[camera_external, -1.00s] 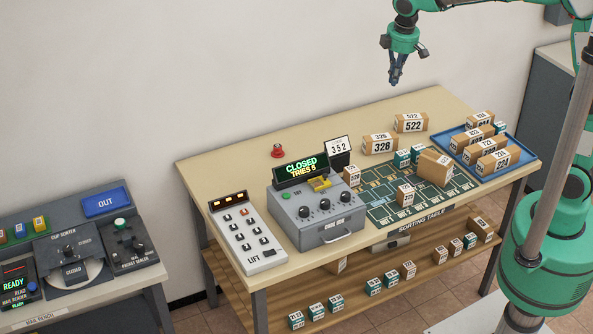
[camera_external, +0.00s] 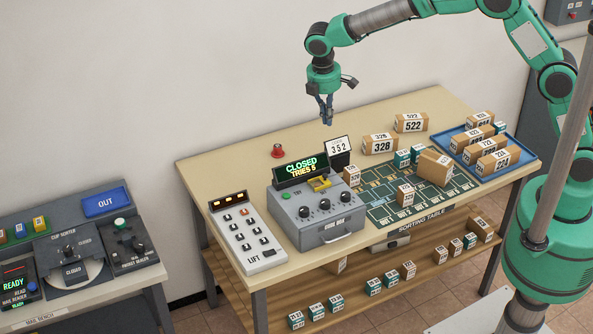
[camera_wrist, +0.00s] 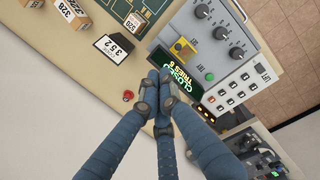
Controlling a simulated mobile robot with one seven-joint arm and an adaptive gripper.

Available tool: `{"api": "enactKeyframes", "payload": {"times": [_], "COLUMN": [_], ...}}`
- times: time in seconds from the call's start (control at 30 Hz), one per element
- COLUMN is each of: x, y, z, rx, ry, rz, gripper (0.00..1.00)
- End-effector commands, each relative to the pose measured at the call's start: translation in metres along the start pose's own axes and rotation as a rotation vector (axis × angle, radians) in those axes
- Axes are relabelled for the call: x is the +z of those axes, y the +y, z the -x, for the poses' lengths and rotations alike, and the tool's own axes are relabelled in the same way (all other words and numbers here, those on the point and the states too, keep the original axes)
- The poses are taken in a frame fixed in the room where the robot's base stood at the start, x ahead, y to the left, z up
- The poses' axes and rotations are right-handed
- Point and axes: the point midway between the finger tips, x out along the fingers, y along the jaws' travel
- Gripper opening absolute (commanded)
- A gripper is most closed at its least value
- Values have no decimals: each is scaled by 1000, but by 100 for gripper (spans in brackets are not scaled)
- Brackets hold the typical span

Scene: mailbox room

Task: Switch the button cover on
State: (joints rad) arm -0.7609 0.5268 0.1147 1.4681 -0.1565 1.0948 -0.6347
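My gripper (camera_external: 327,117) hangs above the sorting table, near its back edge and higher than the tabletop objects. In the wrist view its blue-grey fingers (camera_wrist: 158,82) converge with tips together, holding nothing visible. A small red round piece (camera_external: 278,151) stands at the back left of the table, left of my gripper; it also shows in the wrist view (camera_wrist: 128,95).
A light keypad panel marked LIFT (camera_external: 262,257) stands left of the box. A card reading 352 (camera_external: 337,147) stands behind it. Parcels (camera_external: 380,144) and a blue tray (camera_external: 513,158) fill the right. The table's back left is mostly clear.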

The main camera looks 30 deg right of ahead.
Motion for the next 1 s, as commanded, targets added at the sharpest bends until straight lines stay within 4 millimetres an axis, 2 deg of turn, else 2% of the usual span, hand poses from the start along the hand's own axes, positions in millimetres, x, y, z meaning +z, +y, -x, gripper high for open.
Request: {"api": "enactKeyframes", "payload": {"times": [0.03, 0.3, 0.5, 0.7, 1.0], "x": [-14, -72, -99, -111, -111], "y": [-5, -29, -43, -50, -51], "z": [-4, -35, -52, -59, -61], "rx": [-4, -16, -20, -21, -22], "ry": [-10, -50, -70, -79, -80], "rz": [28, 160, 227, 255, 258], "gripper": [0, 0, 0, 0, 0]}}
